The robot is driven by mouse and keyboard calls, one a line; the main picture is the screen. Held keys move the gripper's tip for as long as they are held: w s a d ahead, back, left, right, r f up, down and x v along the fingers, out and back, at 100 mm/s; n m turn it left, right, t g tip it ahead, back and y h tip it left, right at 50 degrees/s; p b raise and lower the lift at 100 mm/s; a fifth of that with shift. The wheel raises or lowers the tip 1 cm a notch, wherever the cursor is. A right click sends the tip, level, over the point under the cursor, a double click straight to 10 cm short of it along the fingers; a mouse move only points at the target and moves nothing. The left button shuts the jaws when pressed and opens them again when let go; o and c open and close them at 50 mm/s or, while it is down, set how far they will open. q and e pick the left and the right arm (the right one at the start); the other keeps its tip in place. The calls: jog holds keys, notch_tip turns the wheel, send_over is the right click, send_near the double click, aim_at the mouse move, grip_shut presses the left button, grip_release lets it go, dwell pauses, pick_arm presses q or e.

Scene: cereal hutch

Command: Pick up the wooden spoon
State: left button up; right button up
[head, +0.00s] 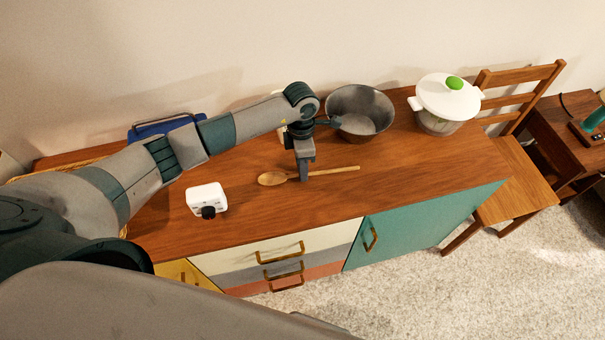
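The wooden spoon (340,170) lies flat on the wooden top of the hutch (420,170), its bowl to the left and its handle to the right. My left gripper (304,176) points down over the spoon, at the place where the bowl meets the handle. Its fingers hide a short part of the spoon. They overlap the spoon in the head view, and I cannot tell whether they are open or shut, or whether they touch it. My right gripper is not in view.
A white lidded pot (447,105) with a green knob is at the right end. A white box-shaped device (206,199) sits to the left, and a blue case (165,127) behind my arm. The front right top is clear.

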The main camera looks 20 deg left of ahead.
pick_arm(q)
grip_shut()
jog(key=shift+r, duration=0.15)
jog(key=shift+r+b, duration=0.25)
jog(key=shift+b, duration=0.05)
notch_tip(320, 180, up, 3)
jog(key=shift+w+r+b, duration=0.1)
jog(key=shift+b, duration=0.95)
jog(key=s+d+r+b, duration=0.4)
jog(key=s+d+r, duration=0.3)
jog(key=d, duration=0.2)
jog(key=shift+s, duration=0.25)
